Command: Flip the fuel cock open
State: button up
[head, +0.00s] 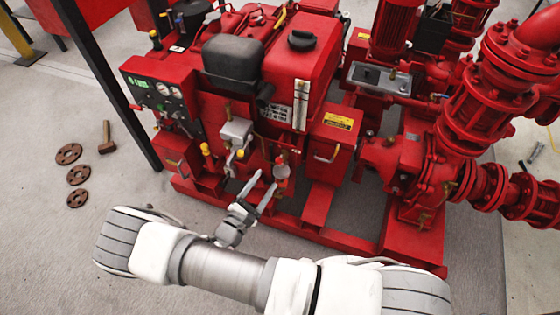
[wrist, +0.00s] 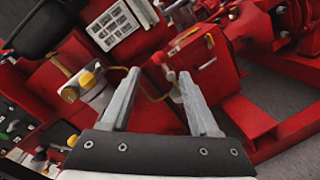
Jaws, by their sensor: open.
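A small fitting with a red lever tip, which looks like the fuel cock (head: 281,160), is on the front of the red pumpset, above a pale round bowl (head: 282,172). The red tip also shows in the wrist view (wrist: 170,76), between the finger ends and nearer the right one. My gripper (head: 264,181) is open and empty, its fingers pointing at the fitting. In the wrist view my gripper (wrist: 159,76) has its two fingers wide apart. I cannot tell whether either finger touches the lever, or which way the lever is set.
A grey box with a yellow knob (head: 240,154) sits left of the fitting, close to the left finger. A red box with a handle (head: 325,150) stands to the right. The red base rail (head: 330,237) runs below. Rusty discs (head: 78,174) lie on open floor at left.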

aim_at(279, 160)
jog(key=b+x, duration=0.1)
jog(key=x, duration=0.8)
jog(key=shift+w+d, duration=0.2)
jog(key=shift+w, duration=0.15)
jog(key=shift+r, duration=0.1)
jog(key=shift+c, duration=0.4)
grip_shut()
